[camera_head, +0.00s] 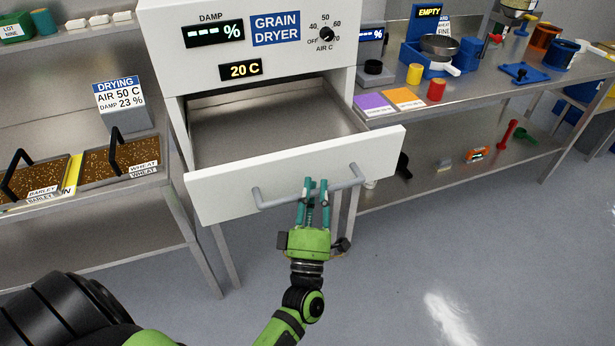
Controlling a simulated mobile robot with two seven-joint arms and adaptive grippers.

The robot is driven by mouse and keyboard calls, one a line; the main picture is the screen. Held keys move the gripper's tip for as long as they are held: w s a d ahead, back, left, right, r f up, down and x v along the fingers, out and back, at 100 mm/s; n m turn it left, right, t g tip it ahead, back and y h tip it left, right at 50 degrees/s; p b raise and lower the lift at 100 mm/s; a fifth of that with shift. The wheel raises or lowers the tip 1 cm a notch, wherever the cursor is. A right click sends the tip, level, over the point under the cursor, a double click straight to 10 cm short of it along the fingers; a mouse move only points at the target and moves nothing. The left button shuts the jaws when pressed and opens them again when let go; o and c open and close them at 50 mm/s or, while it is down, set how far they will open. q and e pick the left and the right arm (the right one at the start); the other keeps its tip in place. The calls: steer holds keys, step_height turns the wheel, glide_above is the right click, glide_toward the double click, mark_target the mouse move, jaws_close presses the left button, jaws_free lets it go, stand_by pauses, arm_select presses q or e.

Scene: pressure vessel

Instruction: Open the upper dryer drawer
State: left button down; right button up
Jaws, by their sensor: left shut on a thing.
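The grain dryer (165,40) is a white cabinet with a dial and lit displays. Its upper drawer (220,198) is pulled out and its grey metal inside is bare. A grey bar handle (274,201) runs across the drawer's white front. My left gripper (316,186) is at the right half of this handle, with its teal fingers shut on the bar. My right gripper is not in view.
On the left bench, trays of barley (38,182) and wheat (125,160) stand beside a drying sign (120,94). The right bench (470,88) holds a scale, pan, cups and coloured cards. Grey floor (420,260) is free in front.

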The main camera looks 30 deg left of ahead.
arm_select(q)
steer(key=shift+s+d, duration=0.45)
steer(key=shift+d, duration=0.05)
steer(key=c, duration=1)
jaws_free()
steer(key=shift+c, duration=0.2)
steer(key=v, duration=1.2)
steer(key=shift+w+f, duration=0.1)
steer(key=w+d+f+m+g+h, duration=0.1)
steer(key=d+f+m+g+h, duration=0.3)
steer(key=f+m+h, duration=0.8)
steer(key=s+d+f+m+g, duration=0.1)
steer(key=s+f+m+g, duration=0.15)
steer(key=f, duration=0.75)
steer(key=s+f+m+g, duration=0.1)
steer(key=s+f+g, duration=0.3)
steer(key=f, duration=0.7)
steer(key=s+a+f+m+g+y, duration=0.1)
steer(key=s+a+f+m+g, duration=0.1)
steer(key=s+f, duration=0.3)
steer(key=s+a+f+m+g, duration=0.2)
steer(key=s+a+f+g, duration=0.2)
steer(key=s, duration=0.7)
steer(key=s+a+f+m+g+y, duration=0.1)
steer(key=s+a+f+m+g, duration=0.2)
steer(key=s+f, duration=0.3)
steer(key=shift+s+g+y, duration=0.3)
steer(key=shift+s+g, duration=0.55)
steer(key=shift+s, duration=0.4)
